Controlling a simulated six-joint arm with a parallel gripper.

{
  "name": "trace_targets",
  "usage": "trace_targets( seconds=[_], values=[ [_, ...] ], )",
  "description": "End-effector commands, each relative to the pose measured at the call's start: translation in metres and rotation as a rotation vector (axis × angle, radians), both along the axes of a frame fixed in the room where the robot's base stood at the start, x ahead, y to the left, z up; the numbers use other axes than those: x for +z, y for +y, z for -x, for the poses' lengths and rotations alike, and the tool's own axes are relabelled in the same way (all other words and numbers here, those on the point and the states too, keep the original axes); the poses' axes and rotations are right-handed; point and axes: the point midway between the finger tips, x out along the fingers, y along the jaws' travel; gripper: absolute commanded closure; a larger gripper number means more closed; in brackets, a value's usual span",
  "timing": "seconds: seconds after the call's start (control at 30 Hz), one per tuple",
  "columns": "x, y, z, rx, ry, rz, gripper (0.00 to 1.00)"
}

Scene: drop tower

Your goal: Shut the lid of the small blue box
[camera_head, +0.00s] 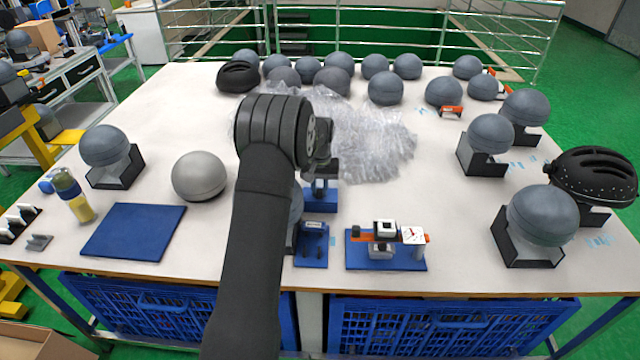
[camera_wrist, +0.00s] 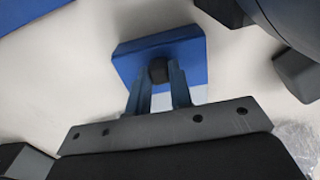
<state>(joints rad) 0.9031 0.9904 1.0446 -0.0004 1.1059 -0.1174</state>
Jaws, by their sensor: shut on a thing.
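My gripper (camera_head: 320,172) is above the middle of the table, with the arm reaching in from the front. In the wrist view, my gripper's fingers (camera_wrist: 158,85) are closed around a small black knob (camera_wrist: 158,70) in front of a blue square piece (camera_wrist: 185,50). A blue piece (camera_head: 322,198) also shows just below the gripper in the head view. A small blue fixture (camera_head: 311,258) with dark fittings lies in front of it, partly hidden by my arm. I cannot tell which part is box and which is lid, or whether they are joined.
A blue fixture with white and orange parts (camera_head: 386,263) stands close on the right. A grey ball (camera_head: 199,176) and a blue mat (camera_head: 135,232) are on the left. Clear wrap (camera_head: 375,140) lies behind. Grey balls on stands line the right side.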

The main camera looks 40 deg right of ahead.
Motion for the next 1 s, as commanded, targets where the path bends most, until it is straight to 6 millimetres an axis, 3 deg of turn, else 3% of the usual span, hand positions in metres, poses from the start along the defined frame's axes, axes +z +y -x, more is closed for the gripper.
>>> trace_targets(
  seconds=[0.37,0.4,0.5,0.83,1.0],
  values=[
    [0.000,0.005,0.005,0.000,0.001,-0.001,1.00],
    [0.000,0.005,0.005,0.000,0.002,-0.002,0.79],
    [0.000,0.005,0.005,0.000,0.001,-0.001,0.59],
    [0.002,0.005,0.005,0.000,0.000,0.000,0.58],
    [0.023,0.004,0.004,0.000,-0.002,0.002,0.58]
  ],
)
